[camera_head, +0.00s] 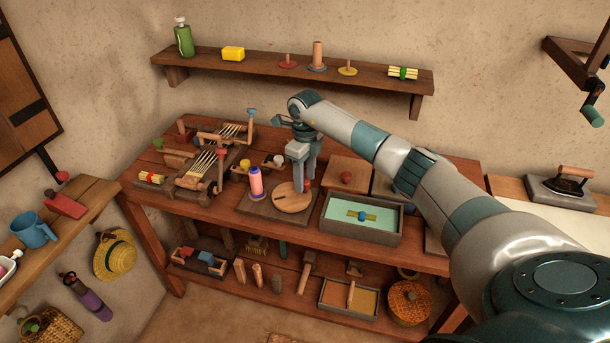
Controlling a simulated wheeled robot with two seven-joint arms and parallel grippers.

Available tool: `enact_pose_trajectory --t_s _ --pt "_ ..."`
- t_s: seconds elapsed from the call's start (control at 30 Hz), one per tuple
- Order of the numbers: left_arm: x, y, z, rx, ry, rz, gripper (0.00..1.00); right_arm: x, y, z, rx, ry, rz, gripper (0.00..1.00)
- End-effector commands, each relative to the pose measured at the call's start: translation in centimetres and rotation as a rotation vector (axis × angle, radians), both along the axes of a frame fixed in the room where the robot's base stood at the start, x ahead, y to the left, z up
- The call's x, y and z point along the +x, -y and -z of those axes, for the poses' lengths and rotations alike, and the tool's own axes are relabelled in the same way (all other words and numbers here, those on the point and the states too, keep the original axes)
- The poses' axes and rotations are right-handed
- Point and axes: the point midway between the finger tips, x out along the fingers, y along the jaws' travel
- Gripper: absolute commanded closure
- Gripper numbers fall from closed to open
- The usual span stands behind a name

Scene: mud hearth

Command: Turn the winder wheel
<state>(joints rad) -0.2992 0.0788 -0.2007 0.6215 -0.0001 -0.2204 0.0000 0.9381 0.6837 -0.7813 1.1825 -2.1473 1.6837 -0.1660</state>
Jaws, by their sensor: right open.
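The winder wheel (290,204) is a round, flat wooden disc lying on a dark wooden base board (253,212) on the workbench. A dark slot or mark shows on its face. A small red knob or handle shows at its far right side, partly hidden by my fingers. A pink and purple spool (255,182) stands upright on the same base, left of the wheel. My right gripper (303,186) points down over the far right part of the wheel, open, its fingers close around the red knob; I cannot tell whether they touch it. My left gripper is not in view.
A grey tray with a pale green inside (330,227) sits close right of the wheel. A wooden board with a red knob (346,177) lies behind it. A carding-like frame (207,165) with tines fills the bench's left. A wall shelf (290,70) hangs above my wrist.

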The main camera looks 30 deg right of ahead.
Motion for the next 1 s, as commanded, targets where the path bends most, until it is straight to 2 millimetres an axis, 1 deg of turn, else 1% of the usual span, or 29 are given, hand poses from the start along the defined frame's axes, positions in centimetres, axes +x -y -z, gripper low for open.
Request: enact_pose_trajectory --t_s 0.27,0.37,0.4,0.43,0.47,0.77,1.0 --pt "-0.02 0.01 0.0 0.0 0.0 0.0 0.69 0.0 0.0 0.11 0.0 0.0 0.0 0.57" --pt "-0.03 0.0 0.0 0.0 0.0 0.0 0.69 0.0 0.01 0.09 0.0 0.0 0.001 0.78" --pt "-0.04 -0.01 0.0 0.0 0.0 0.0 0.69 0.0 0.01 0.09 0.0 0.0 0.001 0.88" --pt "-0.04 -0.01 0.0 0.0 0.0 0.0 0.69 0.0 0.01 0.08 0.0 0.0 0.001 0.95" --pt "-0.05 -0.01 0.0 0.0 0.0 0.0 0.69 0.0 0.01 0.08 0.0 0.0 0.001 0.98" --pt "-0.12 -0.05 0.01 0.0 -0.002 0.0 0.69 -0.06 0.03 0.05 -0.001 0.0 0.018 0.98" --pt "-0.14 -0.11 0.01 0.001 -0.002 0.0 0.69 -0.42 -0.02 0.05 -0.001 0.0 0.098 0.98"
